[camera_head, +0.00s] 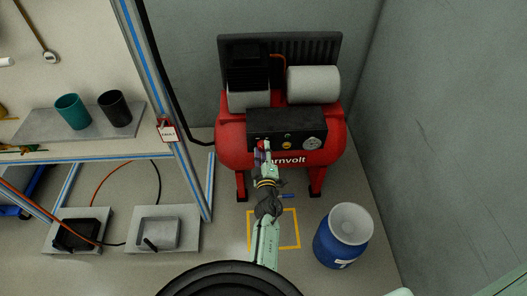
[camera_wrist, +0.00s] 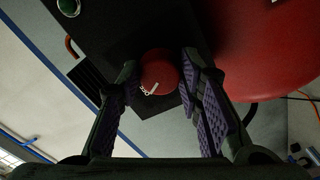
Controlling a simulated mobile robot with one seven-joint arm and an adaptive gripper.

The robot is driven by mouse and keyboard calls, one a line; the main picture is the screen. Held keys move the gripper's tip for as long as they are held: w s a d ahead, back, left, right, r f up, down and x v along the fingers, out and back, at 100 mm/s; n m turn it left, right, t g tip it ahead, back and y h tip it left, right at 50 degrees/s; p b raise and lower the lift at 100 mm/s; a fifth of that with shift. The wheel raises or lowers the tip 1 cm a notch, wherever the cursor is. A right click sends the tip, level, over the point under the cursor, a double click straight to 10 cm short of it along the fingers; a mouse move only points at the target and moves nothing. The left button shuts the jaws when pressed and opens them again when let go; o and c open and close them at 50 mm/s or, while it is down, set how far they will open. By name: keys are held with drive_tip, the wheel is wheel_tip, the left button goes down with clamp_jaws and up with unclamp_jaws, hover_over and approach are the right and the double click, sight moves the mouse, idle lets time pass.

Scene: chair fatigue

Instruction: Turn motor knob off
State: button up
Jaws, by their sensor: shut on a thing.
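The red motor knob (camera_wrist: 158,68) with a pale pointer mark sits on the black control panel (camera_head: 290,125) of the red compressor. In the wrist view the knob is between the two purple-padded fingers of my gripper (camera_wrist: 160,88), which is shut on it. In the head view my gripper (camera_head: 263,154) reaches up to the left part of the panel, and a bit of red shows at its tip. The compressor's red tank (camera_head: 334,145) lies behind and below the panel. Part of the knob's lower edge is hard to make out in the dark.
A blue drum (camera_head: 340,244) stands on the floor at right. A bench frame post (camera_head: 160,90) with a red-and-white tag (camera_head: 168,131) stands at left. Trays (camera_head: 164,233) lie on the floor at lower left. A round gauge (camera_head: 312,143) sits right of the knob.

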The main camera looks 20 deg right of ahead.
idle(0.4)
drive_tip(key=o, duration=1.2)
drive_tip(key=shift+c, duration=0.2)
drive_tip(key=v, duration=0.7)
drive_tip(key=shift+s, duration=0.25)
drive_tip(key=shift+a, duration=0.1)
